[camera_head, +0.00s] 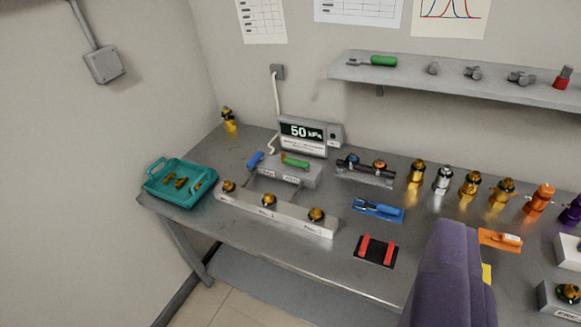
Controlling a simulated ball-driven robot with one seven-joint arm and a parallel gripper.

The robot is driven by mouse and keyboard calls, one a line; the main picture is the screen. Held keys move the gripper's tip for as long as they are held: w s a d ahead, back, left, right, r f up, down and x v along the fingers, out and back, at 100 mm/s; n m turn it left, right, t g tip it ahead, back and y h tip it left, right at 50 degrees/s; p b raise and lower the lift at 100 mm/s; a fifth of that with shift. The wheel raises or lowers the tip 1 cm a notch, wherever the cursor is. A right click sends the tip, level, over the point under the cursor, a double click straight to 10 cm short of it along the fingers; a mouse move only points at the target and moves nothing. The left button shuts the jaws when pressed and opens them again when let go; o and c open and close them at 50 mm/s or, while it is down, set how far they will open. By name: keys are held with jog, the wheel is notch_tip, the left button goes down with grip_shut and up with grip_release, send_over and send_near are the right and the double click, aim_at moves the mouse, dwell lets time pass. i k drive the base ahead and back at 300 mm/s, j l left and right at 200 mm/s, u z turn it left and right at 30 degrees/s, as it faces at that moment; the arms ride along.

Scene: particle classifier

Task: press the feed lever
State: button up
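A grey control block (305,176) stands on the metal table, below the display reading 50 kPa. It carries a blue lever handle (255,160) on the left and a green lever handle (295,160) on the right. Each has a small label on the block's front, too small to read, so I cannot tell which is the feed lever. Nothing touches either handle. My gripper is not visible in this view.
A long grey manifold (285,216) with brass fittings lies in front of the block. A teal tray (163,193) sits left. Behind stands the display unit (305,146); right, a rack (363,178) and several valves. A large purple padded shape (450,285) blocks the front right.

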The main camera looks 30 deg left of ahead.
aim_at(259, 155)
jog(key=i+j+u, duration=0.2)
jog(key=i+j, duration=0.7)
jog(key=i+j+u, duration=0.15)
jog(key=i+j, duration=0.85)
